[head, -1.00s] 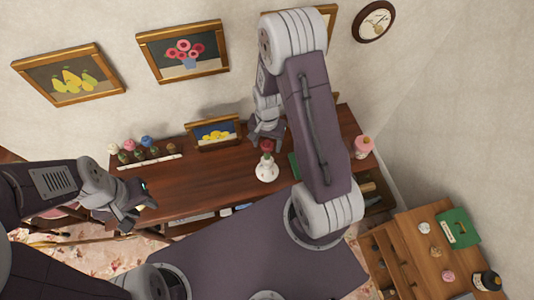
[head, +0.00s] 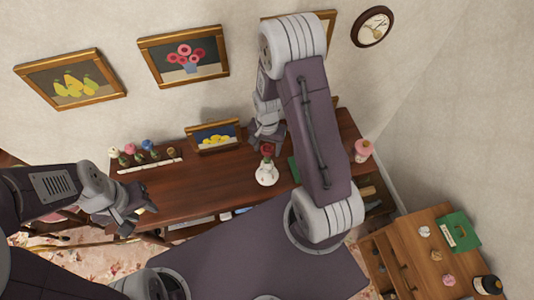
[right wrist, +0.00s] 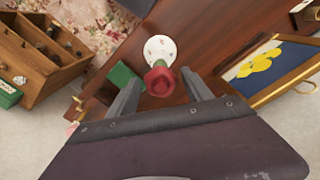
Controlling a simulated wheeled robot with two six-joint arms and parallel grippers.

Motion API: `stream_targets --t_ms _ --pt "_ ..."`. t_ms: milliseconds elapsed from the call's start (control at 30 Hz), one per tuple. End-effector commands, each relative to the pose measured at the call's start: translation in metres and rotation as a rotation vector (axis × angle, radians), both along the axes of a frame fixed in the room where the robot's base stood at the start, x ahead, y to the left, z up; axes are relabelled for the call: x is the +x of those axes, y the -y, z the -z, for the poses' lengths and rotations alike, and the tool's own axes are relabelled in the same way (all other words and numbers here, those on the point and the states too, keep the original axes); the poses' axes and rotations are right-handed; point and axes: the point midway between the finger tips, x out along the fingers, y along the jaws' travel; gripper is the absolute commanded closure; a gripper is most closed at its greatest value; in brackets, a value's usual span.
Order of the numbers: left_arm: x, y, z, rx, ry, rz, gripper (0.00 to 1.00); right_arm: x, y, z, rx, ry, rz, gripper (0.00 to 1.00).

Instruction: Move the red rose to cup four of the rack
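The red rose (head: 267,150) stands in a white vase (head: 266,175) on the dark wooden table. In the right wrist view the rose (right wrist: 160,80) shows in front of the vase (right wrist: 160,50). My right gripper (right wrist: 161,82) is open, with one finger on each side of the bloom and a gap to each. In the head view my right gripper (head: 267,138) is just behind the rose.
A framed lemon picture (head: 214,136) stands on the table between rack and vase, towards the wall. A green object (head: 294,168) lies right of the vase and a pink bottle (head: 362,150) stands at the right end. The table's middle is clear.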

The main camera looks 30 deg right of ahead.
Motion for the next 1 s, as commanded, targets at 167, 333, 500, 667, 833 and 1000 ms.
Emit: stream_targets --t_ms 167,333,500,667,833,1000 --pt "0.0 0.0 0.0 0.0 0.0 0.0 0.64 0.0 0.0 0.0 0.0 0.0 0.0 0.87" --pt "0.0 0.0 -0.001 0.0 0.0 0.0 0.64 0.0 0.0 -0.001 0.0 0.0 0.0 0.87" --pt "0.0 0.0 -0.005 0.0 0.0 0.0 0.64 0.0 0.0 -0.005 0.0 0.0 0.0 0.87" --pt "0.0 0.0 -0.009 0.0 0.0 0.0 0.64 0.0 0.0 -0.009 0.0 0.0 0.0 0.87" --pt "0.0 0.0 -0.012 0.0 0.0 0.0 0.64 0.0 0.0 -0.014 0.0 0.0 0.0 0.87" --pt "0.0 0.0 -0.016 0.0 0.0 0.0 0.64 0.0 0.0 -0.018 0.0 0.0 0.0 0.87"
